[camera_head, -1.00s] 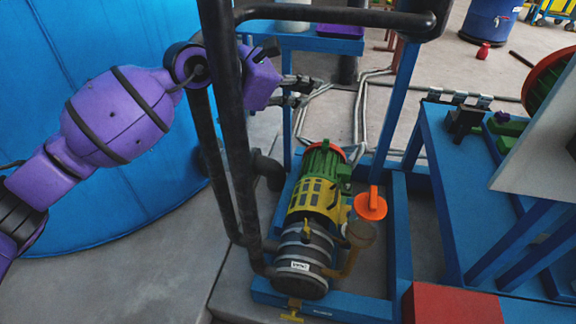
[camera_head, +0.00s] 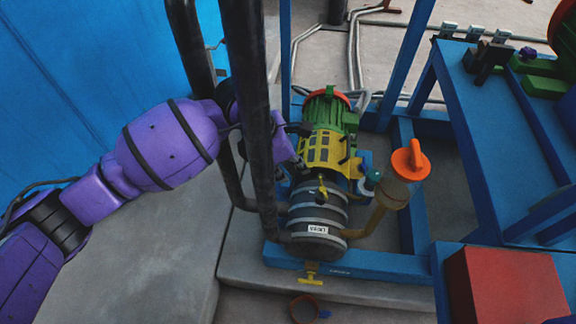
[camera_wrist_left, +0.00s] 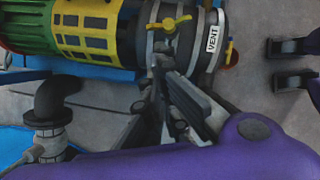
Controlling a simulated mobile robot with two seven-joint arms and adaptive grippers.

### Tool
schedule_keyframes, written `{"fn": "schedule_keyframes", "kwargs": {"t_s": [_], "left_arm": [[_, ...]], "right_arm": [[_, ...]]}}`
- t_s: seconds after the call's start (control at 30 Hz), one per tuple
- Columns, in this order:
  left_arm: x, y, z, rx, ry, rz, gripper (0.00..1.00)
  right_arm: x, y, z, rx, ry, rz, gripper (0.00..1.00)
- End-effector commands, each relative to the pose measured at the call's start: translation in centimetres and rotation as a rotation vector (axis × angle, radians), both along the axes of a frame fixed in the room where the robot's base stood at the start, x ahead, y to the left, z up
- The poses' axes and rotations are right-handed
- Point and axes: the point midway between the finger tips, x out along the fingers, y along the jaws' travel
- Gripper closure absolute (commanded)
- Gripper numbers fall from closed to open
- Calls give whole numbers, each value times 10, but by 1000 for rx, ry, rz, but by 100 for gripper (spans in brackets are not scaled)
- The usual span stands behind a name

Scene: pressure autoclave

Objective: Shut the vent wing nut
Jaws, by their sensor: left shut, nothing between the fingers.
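The grey pump end with a white VENT label (camera_head: 317,230) sits in front of the yellow and green motor. A yellow wing nut (camera_head: 322,188) is on top of this end; it also shows in the left wrist view (camera_wrist_left: 170,22). A second yellow handle (camera_head: 311,275) sits low at the front. I cannot tell for sure which one is the vent wing nut. My left gripper (camera_head: 302,163) is beside the motor, partly hidden by the black pipes. In the left wrist view its fingers (camera_wrist_left: 168,72) are shut and empty, close below the pump end.
Vertical black pipes (camera_head: 247,100) stand between my left arm and the pump. An orange handle (camera_head: 408,160) rises right of the motor. A blue frame (camera_head: 375,262) surrounds the pump. A red block (camera_head: 505,285) and a blue bench (camera_head: 490,130) are at right.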

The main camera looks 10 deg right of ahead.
Motion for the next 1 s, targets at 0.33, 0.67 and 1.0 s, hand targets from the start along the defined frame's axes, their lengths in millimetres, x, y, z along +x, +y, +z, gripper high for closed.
{"fn": "schedule_keyframes", "kwargs": {"t_s": [0.33, 0.67, 1.0], "left_arm": [[1, -22, -57, -1, 3, 0, 100], [2, -26, -65, -1, 0, -1, 100], [6, -10, -63, 1, 0, 27, 100]], "right_arm": [[-6, 0, -24, -2, 22, 3, 60], [-6, 0, -27, -2, 24, 5, 60], [-3, 0, -19, -1, 15, 5, 60]]}}
